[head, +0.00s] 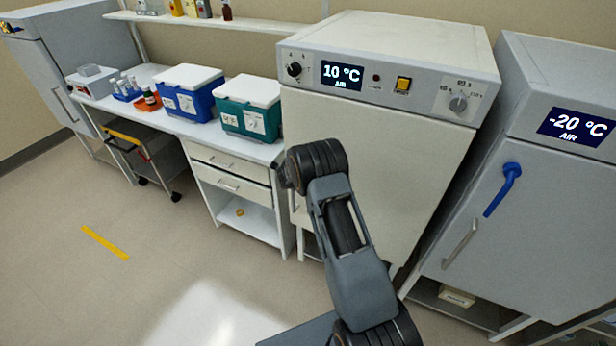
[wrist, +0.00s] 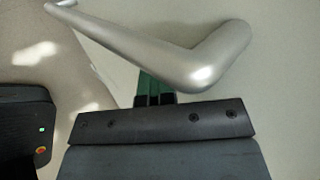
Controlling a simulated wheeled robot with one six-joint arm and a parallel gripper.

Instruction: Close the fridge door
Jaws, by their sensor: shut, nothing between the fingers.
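The fridge is the white unit marked 10 °C (head: 390,75) in the middle of the head view. Its pale door (head: 400,160) fills the front below the control panel; whether it stands slightly open I cannot tell. My arm covers the door's lower left part. In the wrist view a silver bar handle (wrist: 180,62) crosses close in front of a pale door surface (wrist: 285,60). My gripper (wrist: 155,88) is shut and empty, its green fingertips just below the handle and partly hidden by it. Contact is unclear. In the head view the gripper is hidden behind my arm.
A grey -20 °C freezer (head: 540,150) with a blue lever (head: 503,188) stands close on the right. On the left is a bench (head: 180,122) with blue (head: 187,95) and teal (head: 249,110) cool boxes and a cart (head: 150,165) below. The front-left floor is clear.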

